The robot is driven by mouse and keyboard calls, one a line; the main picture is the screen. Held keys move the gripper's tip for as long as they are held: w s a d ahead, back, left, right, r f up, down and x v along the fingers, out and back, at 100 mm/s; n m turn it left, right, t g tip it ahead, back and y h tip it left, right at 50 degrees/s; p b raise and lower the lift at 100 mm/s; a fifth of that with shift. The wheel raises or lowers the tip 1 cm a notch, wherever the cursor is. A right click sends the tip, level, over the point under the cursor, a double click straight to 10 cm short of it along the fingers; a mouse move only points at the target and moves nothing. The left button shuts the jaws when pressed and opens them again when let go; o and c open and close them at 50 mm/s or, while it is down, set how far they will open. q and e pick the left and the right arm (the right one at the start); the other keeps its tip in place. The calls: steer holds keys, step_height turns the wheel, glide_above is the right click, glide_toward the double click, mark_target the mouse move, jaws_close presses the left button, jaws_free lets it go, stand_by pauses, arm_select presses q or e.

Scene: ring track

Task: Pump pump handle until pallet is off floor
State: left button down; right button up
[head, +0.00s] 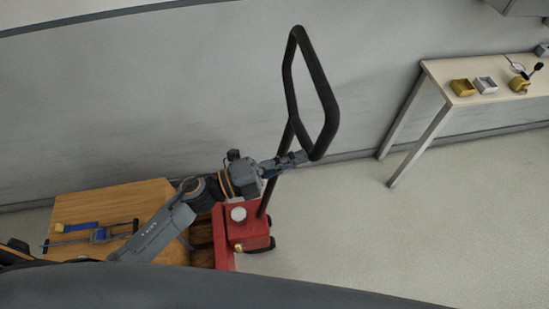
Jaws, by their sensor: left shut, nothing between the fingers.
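The pump handle (330,105) is a dark loop on a shaft, tilted up from the red pallet jack (245,228). My left gripper (300,157) is at the lower end of the loop, beside the shaft. It is shut with nothing held between its fingers; whether it touches the handle I cannot tell. Brown wood, likely the pallet (202,236), shows in a small part beside the red jack. The rest is hidden by my arm and a wooden box, and its gap to the floor cannot be seen. My right gripper is not in view.
The wooden box (120,195) at left bears a blue and yellow tool (75,227) and a blue clamp-like tool. A table (435,75) with small yellow and white bins stands at right. A grey wall runs behind. The floor right of the jack is clear.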

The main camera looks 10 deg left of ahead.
arm_select(q)
steer(key=w+d+f+b, duration=0.2)
steer(key=d, duration=0.5)
steer(key=w+d+f+b, duration=0.2)
steer(key=w+d+b, duration=0.1)
steer(key=d, duration=0.5)
steer(key=w+d+f+b, duration=0.3)
steer(key=d, duration=0.5)
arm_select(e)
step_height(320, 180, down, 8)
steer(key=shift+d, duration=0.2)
arm_select(q)
steer(key=shift+s+a+f, duration=0.15)
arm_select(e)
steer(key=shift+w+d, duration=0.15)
